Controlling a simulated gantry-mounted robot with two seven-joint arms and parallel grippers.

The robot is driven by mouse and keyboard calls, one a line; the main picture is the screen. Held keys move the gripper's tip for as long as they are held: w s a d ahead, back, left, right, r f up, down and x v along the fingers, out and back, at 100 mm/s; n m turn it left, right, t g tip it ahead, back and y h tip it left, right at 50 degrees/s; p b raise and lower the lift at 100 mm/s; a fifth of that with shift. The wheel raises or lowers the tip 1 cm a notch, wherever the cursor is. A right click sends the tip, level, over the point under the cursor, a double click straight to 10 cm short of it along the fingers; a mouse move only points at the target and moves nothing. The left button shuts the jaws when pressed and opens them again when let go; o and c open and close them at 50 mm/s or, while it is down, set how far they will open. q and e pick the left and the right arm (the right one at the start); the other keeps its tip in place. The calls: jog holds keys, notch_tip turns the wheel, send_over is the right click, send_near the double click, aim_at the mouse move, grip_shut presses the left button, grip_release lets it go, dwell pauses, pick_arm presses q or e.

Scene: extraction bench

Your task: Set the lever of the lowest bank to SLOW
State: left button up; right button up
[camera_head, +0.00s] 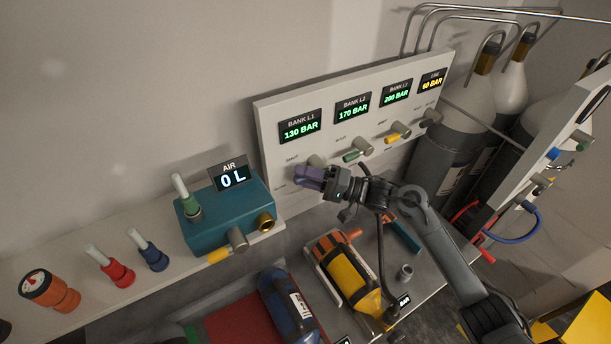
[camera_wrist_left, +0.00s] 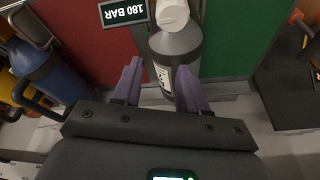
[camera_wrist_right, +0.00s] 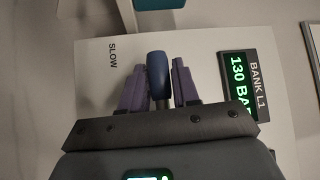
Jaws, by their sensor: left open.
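The grey panel (camera_head: 268,125) shows BANK L1 at 130 BAR, the lowest, L2 at 170 BAR and L3 at 200 BAR. My right gripper (camera_head: 312,176) is at the BANK L1 lever, largely hiding it in the head view. The SLOW label (camera_wrist_right: 112,55) is up and left of the handle. My left gripper (camera_wrist_left: 160,85) is open, its fingers either side of a grey bottle (camera_wrist_left: 178,50), contact unclear.
The green lever (camera_head: 356,155) of L2 and yellow lever (camera_head: 397,136) of L3 stand right of my gripper. A teal AIR box (camera_head: 215,215) reading 0 L is at the left. A yellow cylinder (camera_head: 350,275) lies in a tray below. Gas bottles (camera_head: 455,120) stand behind.

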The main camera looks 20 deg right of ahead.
grip_shut()
